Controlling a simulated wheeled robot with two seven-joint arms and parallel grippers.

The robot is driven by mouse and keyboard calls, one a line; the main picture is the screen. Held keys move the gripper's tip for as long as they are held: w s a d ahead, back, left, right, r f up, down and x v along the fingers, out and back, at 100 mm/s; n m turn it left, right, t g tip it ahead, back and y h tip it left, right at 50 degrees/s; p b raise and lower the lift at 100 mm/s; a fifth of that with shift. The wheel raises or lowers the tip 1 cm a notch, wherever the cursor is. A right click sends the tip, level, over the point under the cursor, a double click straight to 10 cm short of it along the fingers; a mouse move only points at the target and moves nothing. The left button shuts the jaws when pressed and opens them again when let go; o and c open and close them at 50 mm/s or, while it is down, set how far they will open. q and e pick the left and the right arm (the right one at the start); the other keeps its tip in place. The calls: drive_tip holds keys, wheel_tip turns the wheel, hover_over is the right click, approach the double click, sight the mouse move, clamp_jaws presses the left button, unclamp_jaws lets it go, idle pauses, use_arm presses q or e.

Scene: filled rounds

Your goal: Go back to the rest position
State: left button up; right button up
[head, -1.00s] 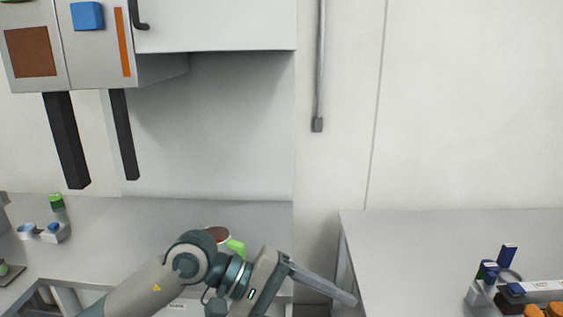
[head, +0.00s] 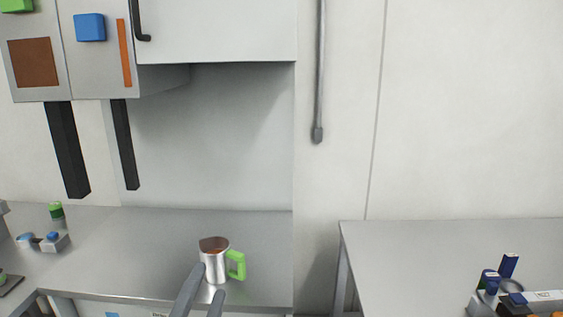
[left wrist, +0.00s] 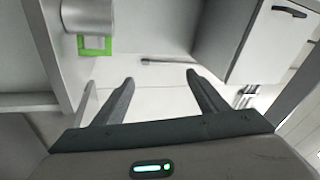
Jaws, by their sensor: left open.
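My left gripper (head: 202,296) is at the bottom of the head view, with only its two grey fingers showing. They are apart and hold nothing. In the left wrist view my left gripper (left wrist: 160,88) is also open, with nothing between its fingers. A metal mug (head: 214,266) with a green handle and brown contents stands upright near the front edge of the left counter, just beyond the fingers. The mug (left wrist: 88,15) also shows at the upper left of the left wrist view, apart from the fingers. My right gripper is not in view.
The left counter (head: 140,240) carries small blue and green items at its far left. A wall cabinet (head: 215,30) hangs above it. A gap separates it from the right table (head: 420,250), which holds a bin (head: 545,295) with blue and orange items.

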use_arm(q)
drive_tip(key=s+a+f+n+g+y, duration=0.1)
drive_tip(key=s+a+f+n+g, duration=0.15)
drive_tip(key=f, duration=0.45)
drive_tip(key=s+a+f+n+g+y, duration=0.2)
drive_tip(key=s+f+n+g, duration=0.1)
drive_tip(key=f, duration=0.3)
drive_tip(key=s+a+f+n+g+y, duration=0.1)
drive_tip(key=s+a+f+n+g, duration=0.15)
drive_tip(key=f, duration=0.45)
drive_tip(key=s+f+n+g+h, duration=0.1)
drive_tip(key=s+f+n+g, duration=0.5)
drive_tip(key=s, duration=0.5)
drive_tip(key=s+f+n+g, duration=0.1)
drive_tip(key=s+f+g, duration=0.2)
drive_tip(key=s+f, duration=0.75)
wheel_tip(320, 180, down, 27)
drive_tip(key=s+g, duration=0.2)
drive_tip(key=s, duration=0.1)
drive_tip(key=s+a+f, duration=0.2)
drive_tip(key=s+f, duration=0.6)
drive_tip(key=s+a+f, duration=0.2)
drive_tip(key=s+f, duration=0.6)
drive_tip(key=s, duration=0.1)
drive_tip(key=shift+s+f+g, duration=0.15)
drive_tip(key=shift+f+g, duration=0.15)
drive_tip(key=shift+g, duration=0.1)
